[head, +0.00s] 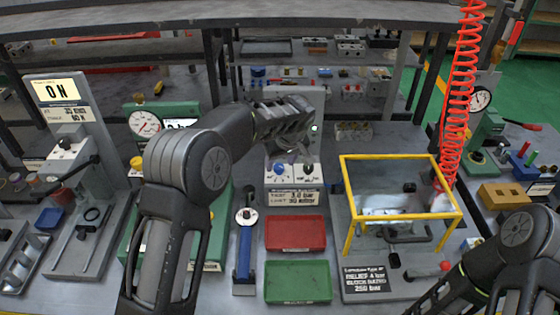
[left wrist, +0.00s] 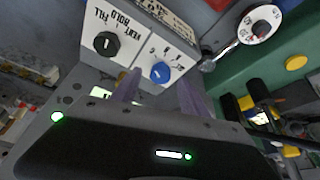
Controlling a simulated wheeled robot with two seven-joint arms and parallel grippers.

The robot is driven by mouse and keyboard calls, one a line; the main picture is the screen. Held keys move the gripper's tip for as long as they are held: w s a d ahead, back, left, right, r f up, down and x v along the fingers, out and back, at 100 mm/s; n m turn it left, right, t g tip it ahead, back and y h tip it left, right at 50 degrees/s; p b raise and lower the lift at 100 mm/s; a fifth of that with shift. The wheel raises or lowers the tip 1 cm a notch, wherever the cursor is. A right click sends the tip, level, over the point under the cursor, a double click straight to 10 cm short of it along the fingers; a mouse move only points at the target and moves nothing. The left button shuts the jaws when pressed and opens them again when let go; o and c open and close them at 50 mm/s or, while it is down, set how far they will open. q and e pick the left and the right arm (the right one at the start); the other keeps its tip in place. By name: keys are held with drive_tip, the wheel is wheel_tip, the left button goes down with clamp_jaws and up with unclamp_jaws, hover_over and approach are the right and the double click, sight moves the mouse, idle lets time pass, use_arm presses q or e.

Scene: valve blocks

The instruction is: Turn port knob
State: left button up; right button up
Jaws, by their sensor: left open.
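A white control box (head: 292,197) at the middle of the bench has a blue knob (head: 279,170) on its left and a black knob (head: 308,170) on its right. In the left wrist view I see the blue knob (left wrist: 161,72) and the black knob (left wrist: 105,43), whose label reads VENT HOLD FILL upside down. I cannot tell which is the port knob. My left gripper (head: 292,157) is just above and behind the box. Its two fingers are apart, and the blue knob shows between and beyond their tips (left wrist: 160,90); no contact is visible. My right gripper is out of view.
Red tray (head: 296,233) and green tray (head: 298,281) lie in front of the box. A yellow frame (head: 401,158) with a red coiled hose (head: 464,80) stands to the right. A gauge unit (head: 145,124) is at left.

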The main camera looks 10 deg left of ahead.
use_arm(q)
drive_tip(key=shift+w+a+f, duration=0.15)
drive_tip(key=shift+w+f, duration=0.05)
drive_tip(key=shift+f, duration=0.45)
clamp_jaws()
